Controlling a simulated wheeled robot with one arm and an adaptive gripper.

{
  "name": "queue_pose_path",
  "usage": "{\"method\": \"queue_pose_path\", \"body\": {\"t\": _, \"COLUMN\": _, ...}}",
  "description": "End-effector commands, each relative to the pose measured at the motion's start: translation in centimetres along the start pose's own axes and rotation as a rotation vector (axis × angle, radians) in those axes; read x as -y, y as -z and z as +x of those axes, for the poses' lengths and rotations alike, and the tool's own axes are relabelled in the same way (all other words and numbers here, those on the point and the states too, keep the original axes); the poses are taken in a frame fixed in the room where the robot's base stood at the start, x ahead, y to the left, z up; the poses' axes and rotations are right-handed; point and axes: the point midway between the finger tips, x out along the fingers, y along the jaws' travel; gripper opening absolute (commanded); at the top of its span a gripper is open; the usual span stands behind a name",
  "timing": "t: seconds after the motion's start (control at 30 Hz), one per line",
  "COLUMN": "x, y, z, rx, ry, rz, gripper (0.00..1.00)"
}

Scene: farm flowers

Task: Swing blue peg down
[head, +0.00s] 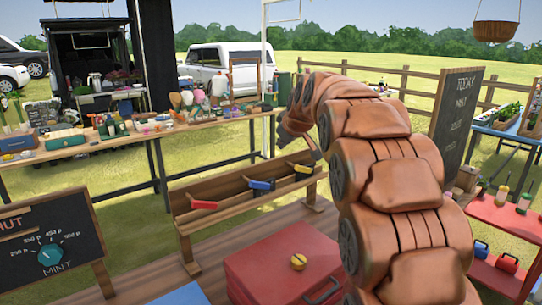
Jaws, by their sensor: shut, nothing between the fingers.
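A blue peg (262,185) sticks out from the long wooden trough-like stand (232,206) near the middle of the view. It looks roughly level, with a small red part at its left end. A red peg (203,205) sits to its left on the same stand. My gripper (314,154) hangs at the end of my brown arm, above and right of the blue peg, near the dark peg. It is small in the view, shut and empty. I cannot tell whether it touches the dark peg.
A chalkboard with a teal dial (50,254) is at the left. A goods-laden table (110,150) stands behind. A red shelf (505,225) is at the right.

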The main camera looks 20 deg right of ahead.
Motion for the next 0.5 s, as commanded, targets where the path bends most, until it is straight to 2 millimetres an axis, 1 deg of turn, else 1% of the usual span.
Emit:
{"method": "queue_pose_path", "body": {"t": 0.1, "x": -0.9, "y": -0.5, "z": -1.4, "rx": 0.001, "ry": 0.001, "rz": 0.001, "gripper": 0.00}}
{"method": "queue_pose_path", "body": {"t": 0.2, "x": -1.4, "y": -0.6, "z": -2.3, "rx": 0.001, "ry": 0.001, "rz": 0.001, "gripper": 0.00}}
{"method": "queue_pose_path", "body": {"t": 0.33, "x": -1.8, "y": -0.8, "z": -3.0, "rx": 0.004, "ry": 0.003, "rz": 0.000, "gripper": 0.00}}
{"method": "queue_pose_path", "body": {"t": 0.5, "x": -1.9, "y": -0.8, "z": -3.2, "rx": 0.004, "ry": 0.004, "rz": 0.000, "gripper": 0.00}}
